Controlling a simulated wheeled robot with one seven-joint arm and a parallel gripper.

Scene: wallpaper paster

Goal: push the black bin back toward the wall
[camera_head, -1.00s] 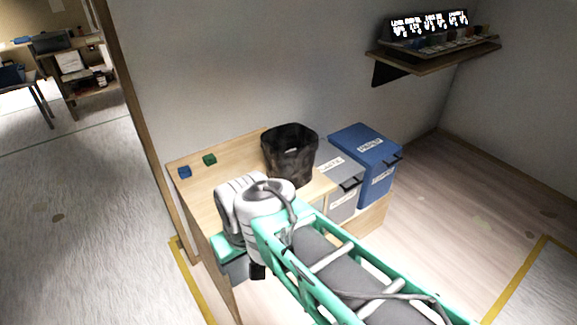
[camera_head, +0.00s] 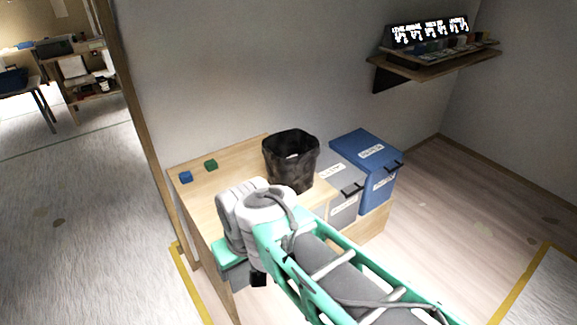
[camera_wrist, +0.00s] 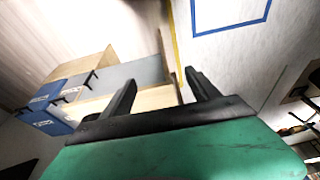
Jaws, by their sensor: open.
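The black bin (camera_head: 290,160) stands upright on the right part of the wooden table (camera_head: 222,168), close to the wall behind it. In the head view my arm reaches to the table's front edge, and my gripper (camera_head: 258,279) hangs low in front of it, mostly hidden by the wrist. The bin is behind and above my gripper, and I see no contact between them. In the wrist view the two dark fingers of my gripper (camera_wrist: 158,88) are spread apart with nothing between them.
A blue cube (camera_head: 186,176) and a green cube (camera_head: 210,165) lie on the table's left part. A grey lidded bin (camera_head: 341,205) and a blue lidded bin (camera_head: 378,185) stand right of the table. A wall shelf (camera_head: 440,62) is at upper right.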

